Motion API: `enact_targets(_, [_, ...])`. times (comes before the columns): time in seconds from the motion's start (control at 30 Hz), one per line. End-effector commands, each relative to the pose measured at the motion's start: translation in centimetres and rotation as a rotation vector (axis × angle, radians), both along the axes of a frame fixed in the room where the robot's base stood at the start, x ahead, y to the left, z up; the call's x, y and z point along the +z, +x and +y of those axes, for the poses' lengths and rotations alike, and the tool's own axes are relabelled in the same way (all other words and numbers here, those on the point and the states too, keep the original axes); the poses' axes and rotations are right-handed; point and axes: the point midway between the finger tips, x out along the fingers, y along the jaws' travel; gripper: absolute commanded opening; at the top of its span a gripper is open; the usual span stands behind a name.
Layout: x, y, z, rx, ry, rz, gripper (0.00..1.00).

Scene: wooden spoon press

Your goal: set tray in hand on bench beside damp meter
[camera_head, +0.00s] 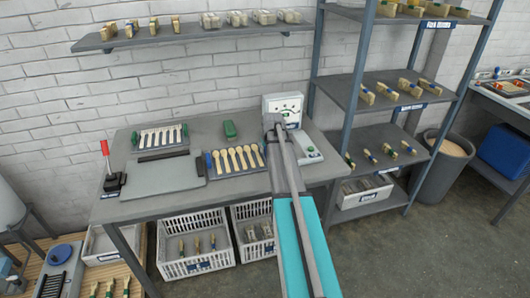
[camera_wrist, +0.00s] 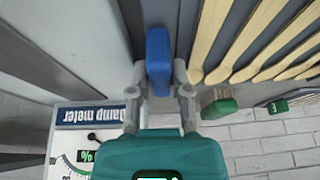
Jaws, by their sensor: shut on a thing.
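The tray (camera_head: 238,175) is dark and shallow and carries a row of several pale wooden spoons. It is at the bench's front middle in the head view; whether it touches the bench top is unclear. My gripper (camera_wrist: 159,88) is shut on the tray's blue end handle (camera_wrist: 158,50) in the wrist view. In the head view my arm hides the fingers and this end. The damp meter (camera_head: 283,108), a white box with a dial and a grey base plate, stands just right of the tray, partly behind my arm. Its label (camera_wrist: 90,114) shows in the wrist view.
The bench (camera_head: 135,210) also holds a green block (camera_head: 229,129), a second spoon tray (camera_head: 160,148) at the back left, a grey plate (camera_head: 165,178) and a red-handled lever (camera_head: 106,149). A rack (camera_head: 347,100) stands close on the right. White crates (camera_head: 197,262) sit below.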

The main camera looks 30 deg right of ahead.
Motion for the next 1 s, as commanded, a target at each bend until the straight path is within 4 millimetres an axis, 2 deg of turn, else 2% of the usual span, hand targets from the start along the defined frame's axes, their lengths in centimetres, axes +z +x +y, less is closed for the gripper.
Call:
enact_targets(0.37, [-0.29,0.01,-0.01,-0.001,0.001,0.000,0.00])
enact_targets(0.4, [-0.20,-0.01,-0.01,0.000,0.000,0.000,0.31])
enact_targets(0.57, [-0.16,0.00,-0.01,0.000,0.000,0.000,0.60])
enact_targets(1.0, [-0.10,0.00,-0.01,0.000,0.000,0.000,0.60])
